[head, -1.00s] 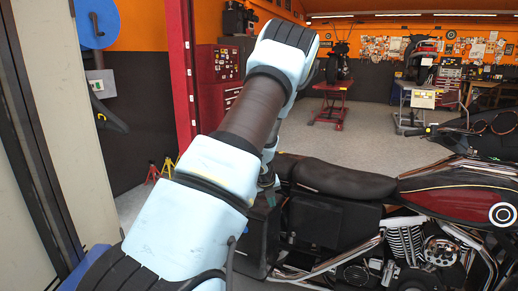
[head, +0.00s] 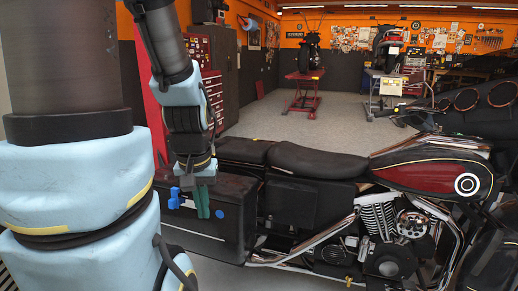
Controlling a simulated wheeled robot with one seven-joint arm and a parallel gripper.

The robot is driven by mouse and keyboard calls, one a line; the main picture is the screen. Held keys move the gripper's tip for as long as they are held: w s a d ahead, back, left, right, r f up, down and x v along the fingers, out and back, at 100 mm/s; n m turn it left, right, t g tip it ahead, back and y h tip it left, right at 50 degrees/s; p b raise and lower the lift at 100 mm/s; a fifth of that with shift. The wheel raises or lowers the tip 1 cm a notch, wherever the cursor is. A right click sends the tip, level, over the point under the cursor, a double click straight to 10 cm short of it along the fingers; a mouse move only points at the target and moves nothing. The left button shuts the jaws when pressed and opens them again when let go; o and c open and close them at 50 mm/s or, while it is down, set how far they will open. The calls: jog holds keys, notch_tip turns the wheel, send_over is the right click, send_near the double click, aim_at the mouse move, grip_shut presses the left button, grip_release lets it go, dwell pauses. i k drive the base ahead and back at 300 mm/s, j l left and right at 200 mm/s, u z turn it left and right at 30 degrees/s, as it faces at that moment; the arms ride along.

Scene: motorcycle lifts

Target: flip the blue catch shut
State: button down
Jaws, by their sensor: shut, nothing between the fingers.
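The blue catch (head: 175,198) is a small bright blue piece at the black side case (head: 225,240) of the motorcycle, low left of centre in the head view. Part of it rises above its lower blue part; I cannot tell its exact angle. My gripper (head: 203,208) points down in front of the case, with green fingers shut and empty. The fingers are just right of the blue catch; whether they touch it is too small to tell. A round blue dot (head: 220,214) shows on the case to the right of the fingers.
The motorcycle's black seat (head: 315,160) and red tank (head: 425,178) extend to the right. My own pale blue arm covers the left side. Red tool cabinets (head: 210,95) and two lifts stand behind, with open grey floor between.

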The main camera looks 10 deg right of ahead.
aim_at(174, 203)
jog(key=i+j+u, duration=0.1)
jog(key=j+u, duration=0.15)
jog(key=u, duration=0.15)
jog(key=i+j+u, duration=0.15)
jog(key=u, duration=0.25)
jog(key=i+j+u, duration=0.2)
jog(key=u, duration=0.2)
